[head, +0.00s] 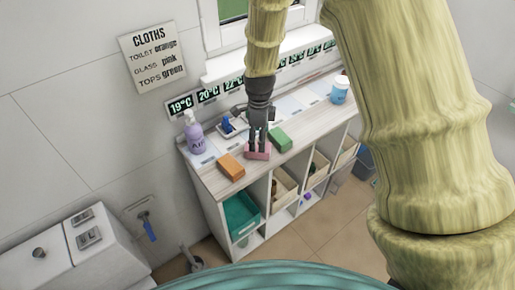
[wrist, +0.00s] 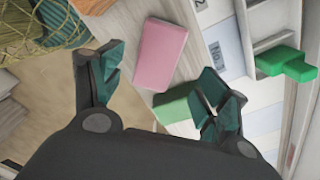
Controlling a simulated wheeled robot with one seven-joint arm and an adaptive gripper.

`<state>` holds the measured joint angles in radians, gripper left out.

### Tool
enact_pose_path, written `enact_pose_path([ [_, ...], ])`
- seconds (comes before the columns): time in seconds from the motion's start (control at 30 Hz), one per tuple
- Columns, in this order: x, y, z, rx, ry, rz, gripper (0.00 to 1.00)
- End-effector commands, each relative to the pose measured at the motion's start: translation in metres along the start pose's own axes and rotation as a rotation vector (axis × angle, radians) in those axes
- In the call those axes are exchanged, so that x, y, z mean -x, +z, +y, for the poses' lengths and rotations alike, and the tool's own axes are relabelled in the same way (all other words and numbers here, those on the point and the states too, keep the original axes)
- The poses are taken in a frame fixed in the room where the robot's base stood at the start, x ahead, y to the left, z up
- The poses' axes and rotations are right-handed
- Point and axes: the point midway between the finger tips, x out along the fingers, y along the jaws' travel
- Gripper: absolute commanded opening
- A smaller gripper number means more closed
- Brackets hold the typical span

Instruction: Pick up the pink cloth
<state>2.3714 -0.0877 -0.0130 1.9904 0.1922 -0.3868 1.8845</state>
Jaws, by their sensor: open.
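The pink cloth (head: 257,152) is a folded block lying on the wooden top of the shelf unit, between the orange cloth (head: 231,166) and the green cloth (head: 280,139). In the wrist view the pink cloth (wrist: 160,53) lies ahead of the fingertips, between their lines. My gripper (head: 257,143) points down above the pink cloth in the head view. In the wrist view my gripper (wrist: 165,85) is open with nothing between its fingers. The green cloth (wrist: 173,106) is close to the right finger and partly hidden by it.
A purple bottle (head: 195,134) stands at the left end of the top, and a blue-and-white tub (head: 340,89) at the far right. A small tray with a blue item (head: 227,124) is behind the cloths. Cubbies below hold bins, including a teal one (head: 240,214).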

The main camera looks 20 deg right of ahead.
Motion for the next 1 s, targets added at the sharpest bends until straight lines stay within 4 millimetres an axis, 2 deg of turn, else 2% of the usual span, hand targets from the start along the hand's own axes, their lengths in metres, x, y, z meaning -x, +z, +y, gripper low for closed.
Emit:
enact_pose_path([
  [0.17,-0.006,0.002,0.000,0.001,0.001,0.000,0.75],
  [0.63,-0.046,0.005,0.001,0.002,0.001,0.000,0.75],
  [1.0,-0.053,0.005,0.001,0.003,-0.001,0.000,0.75],
])
